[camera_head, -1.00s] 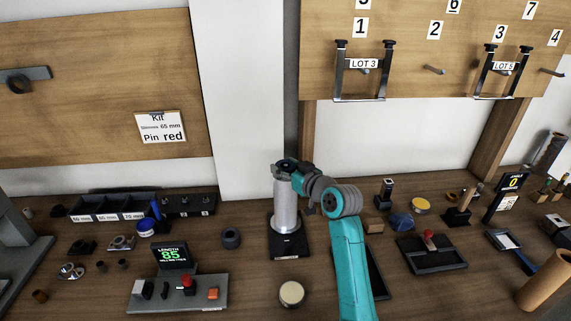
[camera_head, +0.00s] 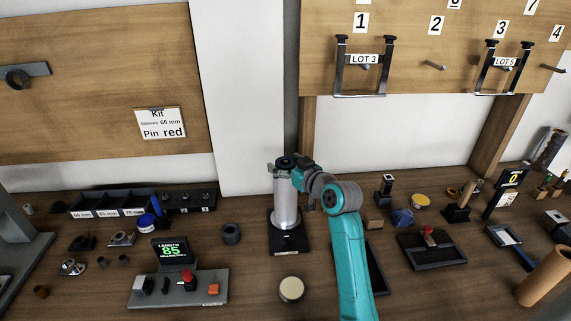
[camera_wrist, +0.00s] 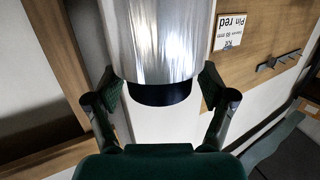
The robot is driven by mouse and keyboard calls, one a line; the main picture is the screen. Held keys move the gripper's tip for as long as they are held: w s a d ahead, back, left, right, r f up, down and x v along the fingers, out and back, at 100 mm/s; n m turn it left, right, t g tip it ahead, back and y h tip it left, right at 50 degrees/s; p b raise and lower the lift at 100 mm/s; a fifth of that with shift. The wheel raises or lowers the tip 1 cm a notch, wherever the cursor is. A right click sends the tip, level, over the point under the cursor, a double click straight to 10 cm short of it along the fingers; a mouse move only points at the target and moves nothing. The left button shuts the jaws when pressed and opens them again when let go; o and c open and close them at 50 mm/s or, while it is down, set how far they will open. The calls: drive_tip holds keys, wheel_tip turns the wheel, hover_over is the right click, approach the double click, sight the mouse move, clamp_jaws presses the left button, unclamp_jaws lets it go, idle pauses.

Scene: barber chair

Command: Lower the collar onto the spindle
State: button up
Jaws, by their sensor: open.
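A tall silver cylinder (camera_head: 285,208) stands upright on a black base (camera_head: 289,243) near the middle of the bench. A dark round piece (camera_head: 286,162) sits at its top; I cannot tell whether this is the collar or the spindle's own end. In the wrist view, which is upside down, the silver cylinder (camera_wrist: 162,40) fills the top and the dark piece (camera_wrist: 160,93) shows at its end. My gripper (camera_wrist: 164,98) is open, one finger on each side of the dark piece, with visible gaps. It also shows in the head view (camera_head: 291,163), right of the cylinder's top.
A loose dark ring (camera_head: 231,233) lies left of the cylinder. A pale round disc (camera_head: 291,289) lies in front. A control panel (camera_head: 180,288) with a display reading 85 stands front left. A black tray (camera_head: 431,250) is right of my arm.

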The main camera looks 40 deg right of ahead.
drive_tip(key=shift+s, duration=0.1)
drive_tip(key=s+a+r, duration=0.1)
drive_tip(key=s, duration=1)
drive_tip(key=shift+s+r, duration=0.3)
drive_tip(key=shift+r, duration=0.05)
drive_tip(key=shift+s, duration=0.1)
